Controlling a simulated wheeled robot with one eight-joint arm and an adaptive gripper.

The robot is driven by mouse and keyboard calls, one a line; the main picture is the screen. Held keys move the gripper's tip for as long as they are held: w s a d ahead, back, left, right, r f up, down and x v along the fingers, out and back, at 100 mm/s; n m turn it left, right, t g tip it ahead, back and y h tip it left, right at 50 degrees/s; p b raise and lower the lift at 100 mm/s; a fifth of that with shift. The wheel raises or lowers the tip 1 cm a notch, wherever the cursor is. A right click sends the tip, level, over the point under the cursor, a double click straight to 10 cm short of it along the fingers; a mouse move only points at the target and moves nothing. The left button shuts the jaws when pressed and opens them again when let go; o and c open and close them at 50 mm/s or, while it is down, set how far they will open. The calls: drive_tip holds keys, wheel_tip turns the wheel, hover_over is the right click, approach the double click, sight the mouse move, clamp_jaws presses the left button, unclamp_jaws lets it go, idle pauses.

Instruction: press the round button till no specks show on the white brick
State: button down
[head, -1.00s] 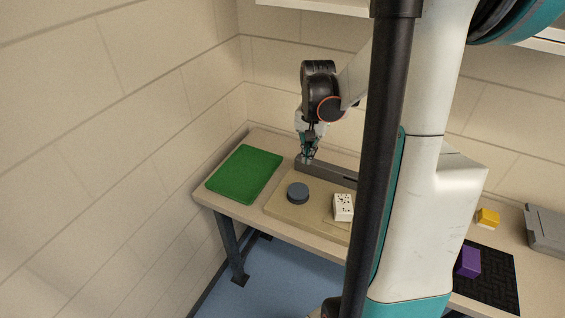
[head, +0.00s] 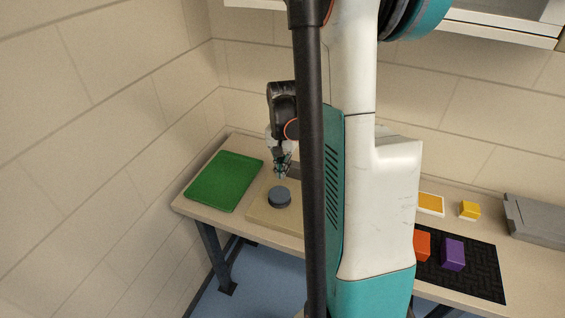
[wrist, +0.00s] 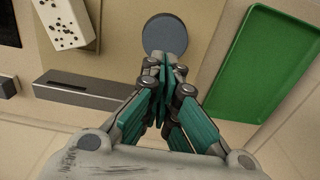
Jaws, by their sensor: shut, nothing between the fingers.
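The round button (head: 279,197) is a blue-grey disc on a beige board (head: 262,217). It also shows in the wrist view (wrist: 165,35), just beyond my fingertips. The white brick (wrist: 69,22) lies on the board left of the button in the wrist view, with several dark specks on its face; in the head view my arm column hides it. My gripper (wrist: 164,62) is shut and empty. In the head view my gripper (head: 282,174) is above and just behind the button; I cannot tell whether it touches it.
A green tray (head: 225,182) lies at the table's left end. A grey slotted bar (wrist: 82,88) runs along the board's back. To the right are a black mat (head: 482,275) with orange (head: 422,245) and purple (head: 453,253) blocks, a yellow block (head: 469,209) and a grey case (head: 535,222).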

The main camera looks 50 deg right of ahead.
sight(282, 191)
wheel_tip(282, 191, down, 8)
drive_tip(key=shift+r+b, duration=0.25)
drive_tip(key=shift+b, duration=0.95)
wheel_tip(282, 191, down, 3)
drive_tip(key=shift+r+b, duration=0.15)
drive_tip(key=shift+b, duration=0.9)
drive_tip(key=shift+r, duration=0.2)
wheel_tip(282, 191, up, 14)
drive_tip(key=p, duration=0.6)
drive_tip(key=shift+f, duration=0.1)
